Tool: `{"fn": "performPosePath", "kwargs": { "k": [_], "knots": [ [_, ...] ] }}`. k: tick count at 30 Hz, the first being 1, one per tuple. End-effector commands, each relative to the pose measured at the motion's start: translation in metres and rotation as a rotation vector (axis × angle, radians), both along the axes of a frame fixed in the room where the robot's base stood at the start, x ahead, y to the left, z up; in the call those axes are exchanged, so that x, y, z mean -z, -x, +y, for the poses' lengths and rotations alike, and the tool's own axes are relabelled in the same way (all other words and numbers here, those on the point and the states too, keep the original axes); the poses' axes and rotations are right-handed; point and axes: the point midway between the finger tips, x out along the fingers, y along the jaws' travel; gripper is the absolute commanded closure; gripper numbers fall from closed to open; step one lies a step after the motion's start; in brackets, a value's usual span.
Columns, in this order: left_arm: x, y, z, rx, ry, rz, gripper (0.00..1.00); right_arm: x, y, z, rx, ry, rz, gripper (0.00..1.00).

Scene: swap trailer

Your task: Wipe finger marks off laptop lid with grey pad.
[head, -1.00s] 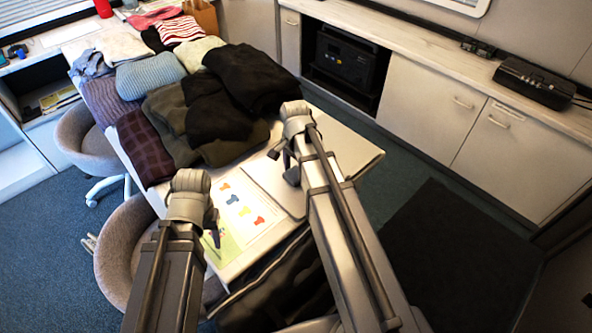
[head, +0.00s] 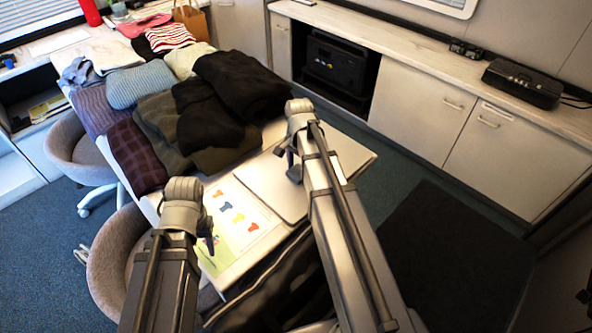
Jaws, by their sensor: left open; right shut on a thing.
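The closed silver laptop (head: 262,188) lies flat on the white table, its lid facing up. The right part of the lid is hidden behind my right arm. My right gripper (head: 290,169) is over the lid's far right part, pointing down, and is shut on the grey pad. The pad is small and mostly hidden by the gripper, so I cannot tell whether it touches the lid. No finger marks can be made out at this size. My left gripper (head: 207,238) is open and empty, above the printed sheet left of the laptop.
The printed sheet (head: 238,218) with coloured shapes lies beside the laptop. Piles of folded clothes (head: 215,115) cover the table behind it. A grey chair (head: 112,255) stands at the table's left side. A bare strip of table (head: 350,155) shows right of my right arm.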

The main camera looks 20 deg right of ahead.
Motion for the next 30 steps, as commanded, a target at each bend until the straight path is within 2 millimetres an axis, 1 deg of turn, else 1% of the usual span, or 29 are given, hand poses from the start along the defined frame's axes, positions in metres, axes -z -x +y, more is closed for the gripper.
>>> {"fn": "performPosePath", "kwargs": {
  "k": [7, 19, 30],
  "knots": [
    [0.002, 0.0, 0.0, 0.0, 0.0, 0.0, 0.5, 0.002, -0.009, -0.021, 0.002, 0.002, -0.001, 0.71],
    [0.003, 0.0, 0.0, 0.0, 0.0, 0.0, 0.5, 0.003, -0.013, -0.032, 0.002, 0.005, -0.002, 0.71],
    [0.001, 0.0, 0.0, 0.0, 0.0, 0.0, 0.5, 0.001, -0.024, -0.058, 0.002, 0.005, -0.002, 0.71]
  ]
}}
